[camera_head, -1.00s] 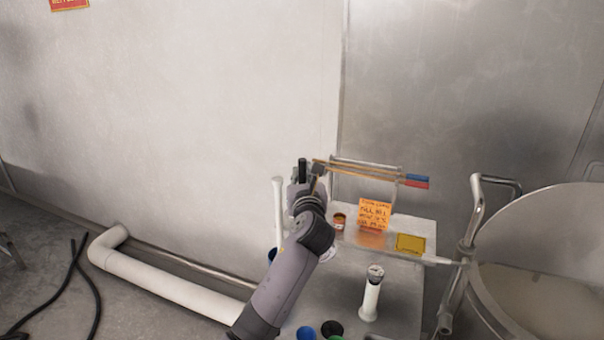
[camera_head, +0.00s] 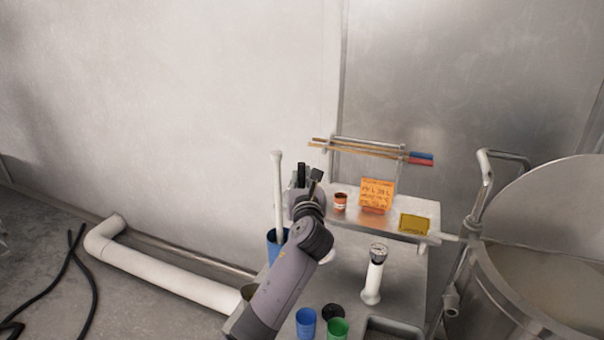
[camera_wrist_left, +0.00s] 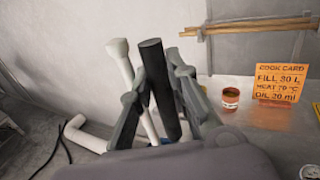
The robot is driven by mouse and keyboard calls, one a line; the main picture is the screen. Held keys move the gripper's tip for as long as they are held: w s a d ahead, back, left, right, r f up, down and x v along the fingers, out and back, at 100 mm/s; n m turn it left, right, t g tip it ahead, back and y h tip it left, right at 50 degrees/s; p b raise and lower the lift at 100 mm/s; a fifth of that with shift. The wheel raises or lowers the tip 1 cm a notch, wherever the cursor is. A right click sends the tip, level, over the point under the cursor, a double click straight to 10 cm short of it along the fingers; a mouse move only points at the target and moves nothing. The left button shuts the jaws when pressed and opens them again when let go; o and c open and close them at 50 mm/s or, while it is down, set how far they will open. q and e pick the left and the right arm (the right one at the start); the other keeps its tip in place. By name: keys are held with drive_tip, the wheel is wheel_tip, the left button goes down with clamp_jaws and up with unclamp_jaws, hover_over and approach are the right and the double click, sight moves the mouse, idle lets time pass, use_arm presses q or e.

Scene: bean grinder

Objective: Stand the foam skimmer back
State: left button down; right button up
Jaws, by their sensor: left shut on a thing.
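My left gripper (camera_head: 311,178) is shut on an upright black handle (camera_head: 301,174), which I take to be the foam skimmer's. In the left wrist view, the dark round handle (camera_wrist_left: 158,85) stands between the fingers (camera_wrist_left: 160,103). The skimmer's lower part is hidden behind my gripper and arm, so I cannot tell whether it touches anything. A blue container (camera_head: 277,243) stands just left of my forearm, partly hidden, with a long white stick (camera_head: 278,195) upright in it. My right gripper is not in view.
The raised metal shelf (camera_head: 345,222) holds an orange cook card (camera_head: 377,192), a small jar (camera_head: 340,201) and a yellow pad (camera_head: 414,225). Rods lie on a rack (camera_head: 370,145) behind. A white-handled tool (camera_head: 374,275) and blue (camera_head: 306,323) and green (camera_head: 338,328) cups stand in front.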

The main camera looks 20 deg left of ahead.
use_arm(q)
wheel_tip(320, 180, down, 9)
drive_tip(key=b, duration=0.4)
drive_tip(key=shift+r, duration=0.15)
drive_tip(key=shift+f+b, duration=1.4)
drive_tip(key=shift+f, duration=0.8)
drive_tip(key=c, duration=1.5)
unclamp_jaws()
drive_tip(key=shift+c, duration=0.2)
drive_tip(key=shift+o, duration=0.5)
drive_tip(key=shift+f, duration=0.15)
drive_tip(key=v, duration=1.2)
